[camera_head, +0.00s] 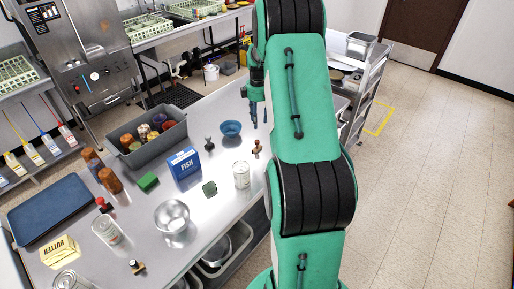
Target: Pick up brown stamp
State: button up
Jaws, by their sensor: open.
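A small brown stamp (257,148) with a knob handle stands upright on the steel table, near its right edge. My gripper (259,116) is above the table, behind the stamp in the picture and partly hidden by my green arm. It is open, with its fingers pointing down, and nothing shows between them. It looks apart from the stamp; its exact height is hard to judge.
Around the stamp are a blue bowl (230,129), a dark stamp (209,143), a white can (241,175) and a blue FISH box (184,167). A grey bin (150,153), red stamp (104,204), metal bowl (172,215) and another small stamp (136,266) stand farther left.

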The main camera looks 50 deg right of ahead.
aim_at(257, 141)
dwell(0.3)
jog(key=shift+a+f+b, duration=0.1)
jog(key=shift+f+b, duration=0.4)
jog(key=shift+f, duration=3.8)
jog(key=shift+a+f+b, duration=0.15)
jog(key=shift+f+b, duration=0.3)
jog(key=shift+f, duration=2.15)
grip_shut()
